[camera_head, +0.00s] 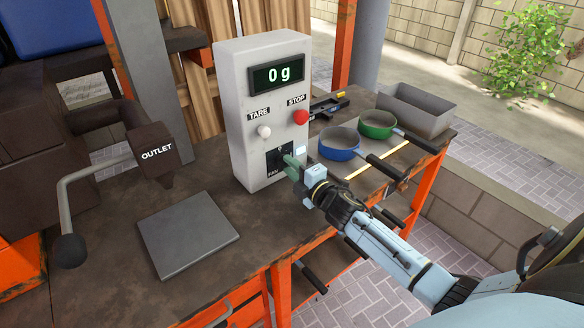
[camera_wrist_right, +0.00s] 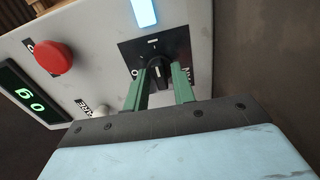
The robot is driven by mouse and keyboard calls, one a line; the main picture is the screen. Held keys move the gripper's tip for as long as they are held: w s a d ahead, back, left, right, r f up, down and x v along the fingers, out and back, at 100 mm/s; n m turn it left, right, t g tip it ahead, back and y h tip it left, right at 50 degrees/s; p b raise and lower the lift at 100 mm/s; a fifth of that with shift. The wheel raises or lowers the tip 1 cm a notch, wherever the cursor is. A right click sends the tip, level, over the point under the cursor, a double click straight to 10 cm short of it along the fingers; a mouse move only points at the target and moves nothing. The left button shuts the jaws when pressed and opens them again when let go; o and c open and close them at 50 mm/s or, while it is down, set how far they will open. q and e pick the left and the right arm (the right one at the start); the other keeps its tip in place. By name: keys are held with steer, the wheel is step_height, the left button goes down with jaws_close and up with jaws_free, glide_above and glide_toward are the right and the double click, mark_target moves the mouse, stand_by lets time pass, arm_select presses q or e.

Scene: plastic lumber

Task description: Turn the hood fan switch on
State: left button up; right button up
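The fan switch is a black knob (camera_wrist_right: 158,74) on a black plate (camera_wrist_right: 176,44) marked FAN, low on the front of a grey control box (camera_head: 236,112). A short white mark on the knob runs roughly up and down in the right wrist view. The green fingers of my right gripper (camera_wrist_right: 161,86) stand on both sides of the knob. Whether they press on it is not clear. In the head view, my right gripper (camera_head: 291,166) reaches the plate from the lower right and partly hides the knob. My left gripper is not in view.
Beside the plate is a lit pale panel (camera_wrist_right: 145,12). Above are a red STOP button (camera_head: 301,117), a white TARE button (camera_head: 264,131) and a display (camera_head: 277,75) reading 0 g. Blue (camera_head: 339,143) and green (camera_head: 376,124) pans stand right; a grey plate (camera_head: 188,234) lies left.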

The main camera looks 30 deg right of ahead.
steer(key=shift+o, duration=0.7)
steer(key=s, duration=0.9)
steer(key=s+d, duration=0.1)
steer(key=s, duration=0.3)
steer(key=shift+s+p, duration=0.2)
steer(key=shift+p, duration=0.1)
